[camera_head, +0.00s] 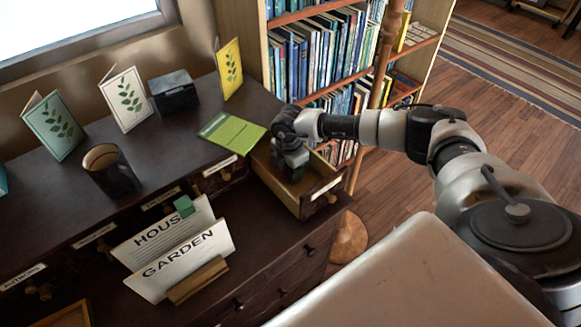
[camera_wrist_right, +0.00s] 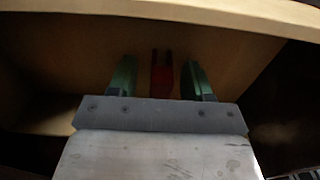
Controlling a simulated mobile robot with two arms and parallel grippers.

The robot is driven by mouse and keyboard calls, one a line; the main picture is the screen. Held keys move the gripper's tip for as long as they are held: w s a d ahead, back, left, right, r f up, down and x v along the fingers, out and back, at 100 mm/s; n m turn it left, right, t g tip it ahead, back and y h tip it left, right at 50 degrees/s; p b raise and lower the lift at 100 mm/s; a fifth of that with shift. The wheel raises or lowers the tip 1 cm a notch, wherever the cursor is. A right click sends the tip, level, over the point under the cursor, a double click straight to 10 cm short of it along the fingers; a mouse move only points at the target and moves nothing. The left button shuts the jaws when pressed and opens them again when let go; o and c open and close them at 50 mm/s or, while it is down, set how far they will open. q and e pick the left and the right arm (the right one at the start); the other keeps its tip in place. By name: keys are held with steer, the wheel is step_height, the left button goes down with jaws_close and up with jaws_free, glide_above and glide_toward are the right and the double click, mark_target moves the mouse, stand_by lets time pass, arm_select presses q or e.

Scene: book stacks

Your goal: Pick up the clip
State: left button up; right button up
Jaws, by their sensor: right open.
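The clip shows in the right wrist view as a small red piece (camera_wrist_right: 161,75) on the wooden drawer floor. It lies between the two green-padded fingertips of my right gripper (camera_wrist_right: 161,78). The fingers are apart, with a gap on each side of the red piece. In the head view my right gripper (camera_head: 292,165) reaches down into the open small drawer (camera_head: 322,197) at the right end of the desk, and it hides the clip there. My left gripper is not in view.
The drawer's walls stand close around my right gripper. A green booklet (camera_head: 231,132) lies beside the drawer on the desk top (camera_head: 165,150). A dark cup (camera_head: 111,171), upright cards and a black box (camera_head: 173,92) stand further left. A bookshelf (camera_head: 318,45) stands behind.

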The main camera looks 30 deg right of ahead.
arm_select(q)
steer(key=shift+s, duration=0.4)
arm_select(e)
jaws_close()
steer(key=shift+r, duration=0.15)
